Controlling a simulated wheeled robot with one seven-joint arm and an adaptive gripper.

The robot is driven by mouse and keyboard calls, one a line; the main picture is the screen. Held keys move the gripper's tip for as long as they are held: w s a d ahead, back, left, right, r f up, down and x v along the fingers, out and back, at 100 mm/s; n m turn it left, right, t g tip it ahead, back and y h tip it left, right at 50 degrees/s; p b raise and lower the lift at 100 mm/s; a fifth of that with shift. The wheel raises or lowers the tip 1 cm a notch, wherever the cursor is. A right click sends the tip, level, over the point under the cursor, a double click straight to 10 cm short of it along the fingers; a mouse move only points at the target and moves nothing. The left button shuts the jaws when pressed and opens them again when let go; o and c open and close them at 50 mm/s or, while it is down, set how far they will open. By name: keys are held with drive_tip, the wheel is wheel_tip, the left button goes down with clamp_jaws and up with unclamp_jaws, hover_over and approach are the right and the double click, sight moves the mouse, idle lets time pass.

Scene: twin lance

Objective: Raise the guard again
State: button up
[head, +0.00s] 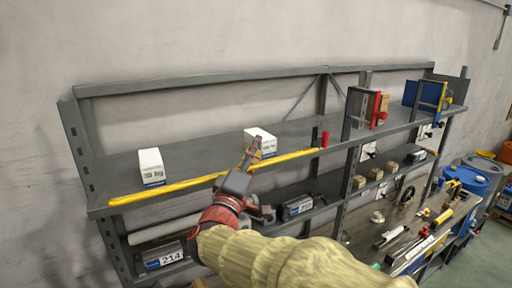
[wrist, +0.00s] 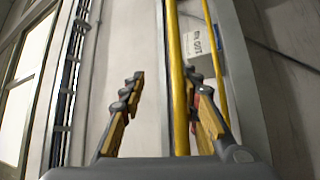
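The guard looks to be the long yellow bar (head: 165,189) along the front edge of the upper shelf. It lies low at shelf level, in front of two white boxes. A red upright piece (head: 324,139) stands at its right end. My gripper (head: 250,152) is at the shelf front, by the bar's right half, and overlaps it in the head view. In the wrist view my gripper (wrist: 165,95) is open with its fingers apart. The yellow bar (wrist: 178,60) appears between them, close to the right finger. Whether it touches is unclear.
White boxes (head: 151,167) and (head: 261,139) sit on the upper shelf (head: 205,150). The lower shelf holds a box marked 214 (head: 165,257) and a dark case (head: 297,208). A clamp-like red and grey fixture (head: 366,108) stands right. A cluttered bench (head: 400,215) is below it.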

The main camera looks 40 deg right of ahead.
drive_tip(key=shift+s+a+r, duration=0.3)
drive_tip(key=shift+s+a, duration=0.3)
drive_tip(key=shift+a, duration=0.3)
drive_tip(key=shift+p, duration=0.45)
drive_tip(key=shift+a, duration=0.15)
drive_tip(key=v, duration=1.2)
drive_tip(key=shift+f, duration=0.15)
drive_tip(key=shift+w, duration=0.15)
